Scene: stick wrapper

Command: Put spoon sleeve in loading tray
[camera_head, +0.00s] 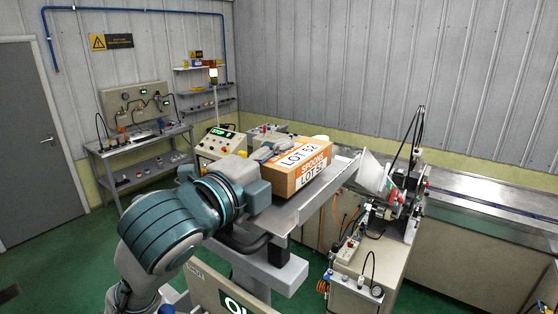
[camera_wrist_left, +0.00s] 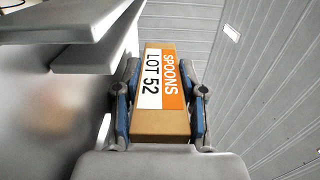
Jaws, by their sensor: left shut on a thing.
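The spoon sleeve (camera_head: 308,172) is a brown carton with an orange and white "SPOONS LOT 52" label. In the head view it is at or over a flat steel tray (camera_head: 331,189); I cannot tell whether it touches it. My left gripper (camera_head: 272,151) comes from the left, with a finger lying along the carton's top. In the left wrist view the same sleeve (camera_wrist_left: 160,95) is between the two blue-padded fingers of my left gripper (camera_wrist_left: 161,103), which is shut on it. The gripper's far side is hidden in the head view. My right gripper is not in view.
Right of the tray stands a machine (camera_head: 397,195) with a tilted metal plate, red parts and hoses. A control box with a lit green display (camera_head: 220,141) is behind my arm. A long conveyor (camera_head: 480,200) runs along the right. A workbench (camera_head: 140,137) stands at back left.

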